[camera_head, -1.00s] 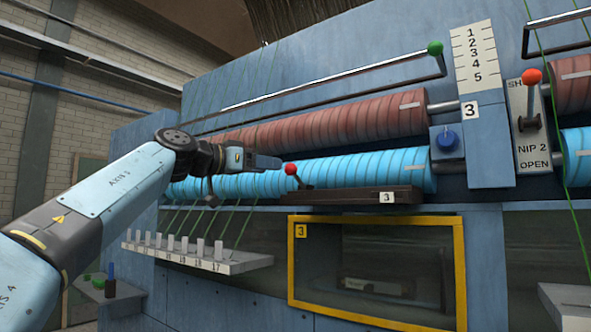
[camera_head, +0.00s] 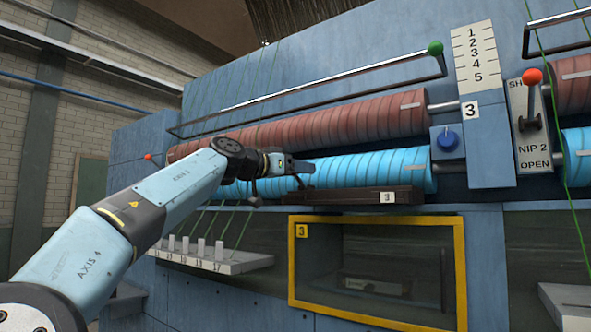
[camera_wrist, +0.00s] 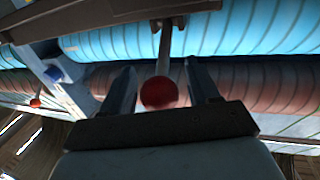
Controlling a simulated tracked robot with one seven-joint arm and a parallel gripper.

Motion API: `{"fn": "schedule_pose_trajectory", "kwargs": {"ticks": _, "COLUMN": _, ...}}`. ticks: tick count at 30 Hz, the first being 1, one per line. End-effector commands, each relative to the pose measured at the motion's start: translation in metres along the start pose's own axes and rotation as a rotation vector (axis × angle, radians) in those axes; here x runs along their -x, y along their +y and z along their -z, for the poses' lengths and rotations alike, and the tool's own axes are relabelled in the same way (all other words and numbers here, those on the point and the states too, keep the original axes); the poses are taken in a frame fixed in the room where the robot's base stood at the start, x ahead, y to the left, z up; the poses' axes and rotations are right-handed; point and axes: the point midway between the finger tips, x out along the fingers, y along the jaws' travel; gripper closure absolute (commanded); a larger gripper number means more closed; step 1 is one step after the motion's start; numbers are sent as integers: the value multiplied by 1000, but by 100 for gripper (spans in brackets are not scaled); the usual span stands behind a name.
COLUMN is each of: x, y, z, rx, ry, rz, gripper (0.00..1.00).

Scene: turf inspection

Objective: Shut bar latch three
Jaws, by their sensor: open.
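The dark bar (camera_head: 345,197) with a label 3 lies along the underside of the blue roller in the head view. Its red-knobbed lever is hidden behind my gripper (camera_head: 300,167) there. In the wrist view the red knob (camera_wrist: 158,93) sits between the two open fingers of my gripper (camera_wrist: 160,68), with a gap on each side. The lever's stem (camera_wrist: 165,42) runs from the knob up to the dark bar (camera_wrist: 110,14).
A blue roller (camera_head: 375,172) and a brown roller (camera_head: 370,124) run just behind and above. A lever (camera_head: 532,110) marked NIP 2 stands at right. Below are a yellow-framed window (camera_head: 375,222) and a pegged shelf (camera_head: 225,262). Green threads cross the left side.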

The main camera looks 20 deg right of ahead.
Motion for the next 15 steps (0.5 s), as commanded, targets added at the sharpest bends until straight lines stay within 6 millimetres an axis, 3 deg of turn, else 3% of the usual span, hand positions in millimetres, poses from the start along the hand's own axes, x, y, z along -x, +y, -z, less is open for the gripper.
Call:
{"fn": "schedule_pose_trajectory", "kwargs": {"ticks": 2, "x": 0, "y": 0, "z": 0, "rx": 0, "ry": 0, "rz": 0, "gripper": 41}}
{"fn": "schedule_pose_trajectory", "kwargs": {"ticks": 15, "x": 0, "y": 0, "z": 0, "rx": 0, "ry": 0, "rz": 0, "gripper": 83}}
